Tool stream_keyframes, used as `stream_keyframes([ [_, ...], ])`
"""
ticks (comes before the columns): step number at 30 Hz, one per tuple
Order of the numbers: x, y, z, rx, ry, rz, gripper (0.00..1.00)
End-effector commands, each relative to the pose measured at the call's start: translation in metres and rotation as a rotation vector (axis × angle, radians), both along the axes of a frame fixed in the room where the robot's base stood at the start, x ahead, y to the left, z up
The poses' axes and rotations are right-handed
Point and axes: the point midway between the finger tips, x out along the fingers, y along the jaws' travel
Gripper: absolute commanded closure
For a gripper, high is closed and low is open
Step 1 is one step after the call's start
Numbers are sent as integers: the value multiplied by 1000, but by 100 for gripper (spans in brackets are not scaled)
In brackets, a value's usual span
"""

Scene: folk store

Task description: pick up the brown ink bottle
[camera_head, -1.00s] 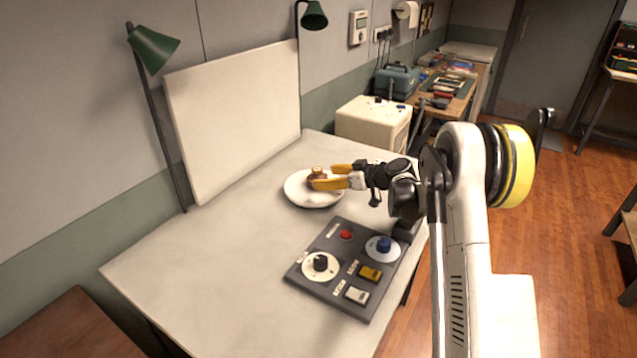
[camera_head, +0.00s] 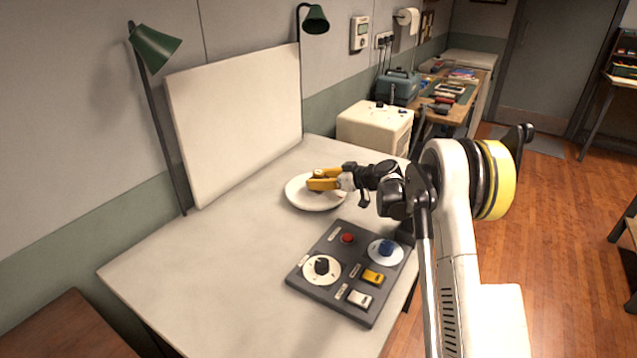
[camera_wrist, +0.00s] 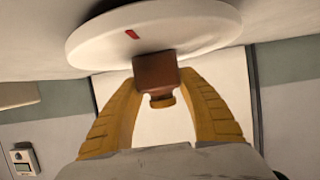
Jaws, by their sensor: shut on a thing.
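The brown ink bottle (camera_wrist: 156,72) is a small, square-sided bottle with a round brownish cap, seen in the wrist view. My gripper (camera_wrist: 159,80) has its yellow fingers on both sides of it, shut on its body. In the head view my gripper (camera_head: 318,180) is over the white round plate (camera_head: 298,198), and its fingers hide most of the bottle. The plate (camera_wrist: 95,42) also shows in the wrist view, with a small red mark on it. The bottle is at the plate; I cannot tell whether its base still touches.
A dark control panel (camera_head: 335,262) with knobs and buttons lies in front on the pale table (camera_head: 210,265). A white board (camera_head: 235,120) stands behind at the left, between green lamps (camera_head: 155,48). A cream box (camera_head: 375,130) stands beyond the table. The table's left side is clear.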

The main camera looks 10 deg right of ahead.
Motion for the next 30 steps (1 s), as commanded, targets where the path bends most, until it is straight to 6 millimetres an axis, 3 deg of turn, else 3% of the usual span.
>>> stream_keyframes([
  [8,0,0,12,0,0,0,90],
  [14,0,0,47,0,0,0,90],
  [24,6,-72,86,-1,-1,-2,90],
  [30,8,-101,102,0,0,-1,90],
])
